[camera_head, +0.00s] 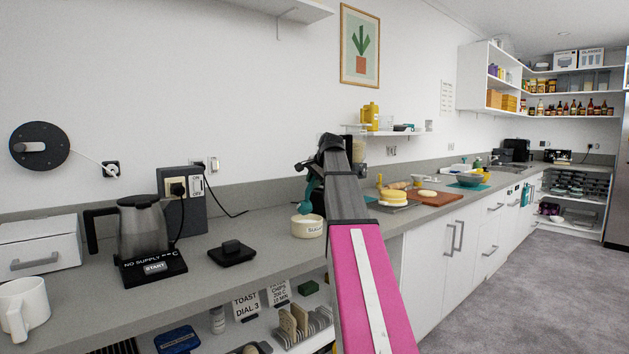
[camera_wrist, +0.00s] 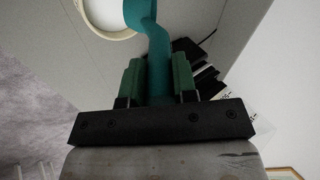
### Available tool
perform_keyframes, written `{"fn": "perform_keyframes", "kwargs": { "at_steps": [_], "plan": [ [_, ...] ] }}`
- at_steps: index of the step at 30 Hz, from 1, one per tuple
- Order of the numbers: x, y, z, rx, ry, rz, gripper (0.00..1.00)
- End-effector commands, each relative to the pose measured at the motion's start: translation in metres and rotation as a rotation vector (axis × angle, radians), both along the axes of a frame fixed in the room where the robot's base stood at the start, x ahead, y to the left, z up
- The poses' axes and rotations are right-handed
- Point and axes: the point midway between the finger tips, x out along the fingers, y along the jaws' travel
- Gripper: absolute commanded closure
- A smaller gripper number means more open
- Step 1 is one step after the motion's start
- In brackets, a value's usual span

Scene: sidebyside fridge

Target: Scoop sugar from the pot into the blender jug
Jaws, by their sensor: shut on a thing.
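The round cream pot (camera_head: 307,227) lettered SUGAR stands on the grey counter, just left of my arm. My gripper (camera_wrist: 159,80) is shut on the handle of a teal scoop (camera_wrist: 160,55), with a green finger on each side. In the head view the scoop (camera_head: 309,190) hangs tilted above the pot. In the wrist view its bowl overlaps the pot's rim (camera_wrist: 86,22), with white contents inside; whether it touches the sugar is unclear. A grey see-through jug (camera_head: 143,228) with a dark handle stands on a black START base at left; I cannot tell whether it is the blender jug.
A flat black device (camera_head: 232,253) lies between jug and pot. A white mug (camera_head: 22,308) and white box (camera_head: 40,245) stand at far left. A chopping board (camera_head: 436,198) with food lies beyond my arm. A toast rack (camera_head: 303,327) is on the shelf below.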

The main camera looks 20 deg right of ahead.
Motion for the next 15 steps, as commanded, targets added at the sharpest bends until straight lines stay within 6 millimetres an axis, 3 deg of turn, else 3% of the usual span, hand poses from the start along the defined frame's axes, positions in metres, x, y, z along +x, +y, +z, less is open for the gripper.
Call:
{"fn": "perform_keyframes", "kwargs": {
  "at_steps": [15],
  "plan": [
    [0.0, 0.0, -0.023, 0.001, -0.002, 0.0, 0.98]
  ]
}}
